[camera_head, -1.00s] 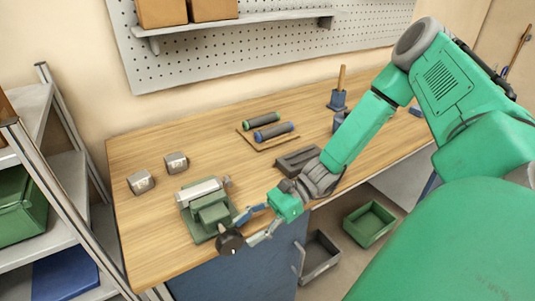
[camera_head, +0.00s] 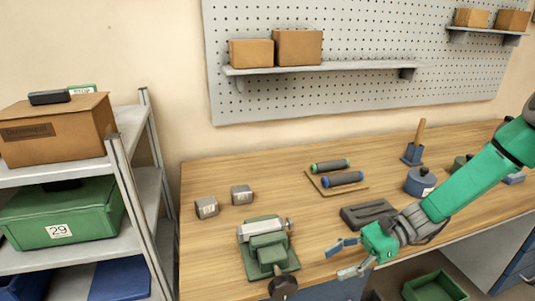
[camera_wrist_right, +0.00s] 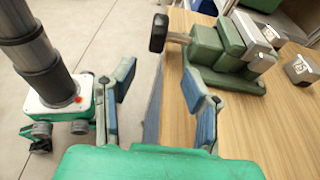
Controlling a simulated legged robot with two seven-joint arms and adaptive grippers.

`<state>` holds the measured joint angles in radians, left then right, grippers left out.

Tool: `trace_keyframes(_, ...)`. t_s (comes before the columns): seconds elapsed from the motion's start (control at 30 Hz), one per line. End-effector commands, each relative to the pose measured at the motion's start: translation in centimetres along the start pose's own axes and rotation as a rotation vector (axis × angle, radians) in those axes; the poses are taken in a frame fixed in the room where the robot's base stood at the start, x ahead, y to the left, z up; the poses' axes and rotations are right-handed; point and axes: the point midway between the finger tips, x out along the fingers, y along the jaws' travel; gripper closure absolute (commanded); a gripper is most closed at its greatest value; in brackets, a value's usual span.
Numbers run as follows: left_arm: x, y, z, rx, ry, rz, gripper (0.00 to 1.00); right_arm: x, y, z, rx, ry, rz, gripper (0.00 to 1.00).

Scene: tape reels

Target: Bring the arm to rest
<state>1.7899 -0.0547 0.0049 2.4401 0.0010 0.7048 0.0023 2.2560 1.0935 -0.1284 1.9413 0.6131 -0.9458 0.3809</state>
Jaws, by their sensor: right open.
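My right gripper (camera_head: 338,260) is open and empty in the head view, over the front edge of the wooden bench (camera_head: 330,225). Its arm comes in from the right. In the right wrist view its two blue-padded fingers (camera_wrist_right: 160,85) stand wide apart with nothing between them. The green vise (camera_head: 268,248) stands on the bench to the left of the gripper. The dark knob (camera_head: 283,287) of its handle hangs over the front edge, apart from the fingers. The vise also shows in the right wrist view (camera_wrist_right: 222,52). My left gripper does not show in the head view.
Two grey blocks (camera_head: 207,207) (camera_head: 242,194) lie behind the vise. Two rollers (camera_head: 342,179) (camera_head: 330,165) and a dark grey tray (camera_head: 366,214) lie further right. A shelf rack (camera_head: 150,150) stands at left. A green bin (camera_head: 435,288) is below the bench.

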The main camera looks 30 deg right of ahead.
Motion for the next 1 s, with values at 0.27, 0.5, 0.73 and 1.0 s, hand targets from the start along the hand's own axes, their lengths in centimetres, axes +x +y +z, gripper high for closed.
trace_keyframes(0.27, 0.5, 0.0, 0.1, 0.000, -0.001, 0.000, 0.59, 1.3, 1.1, -1.9, -0.030, 0.098, 0.058, 0.59)
trace_keyframes(0.5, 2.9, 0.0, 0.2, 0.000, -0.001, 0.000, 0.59, 4.9, 7.2, -11.6, -0.294, 0.581, 0.398, 0.59)
trace_keyframes(0.73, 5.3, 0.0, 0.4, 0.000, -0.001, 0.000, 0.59, 5.8, 12.1, -19.5, -0.824, 0.931, 0.821, 0.59)
trace_keyframes(1.0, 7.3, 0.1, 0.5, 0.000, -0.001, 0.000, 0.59, 9.2, 14.9, -22.2, -1.442, 0.951, 1.106, 0.59)
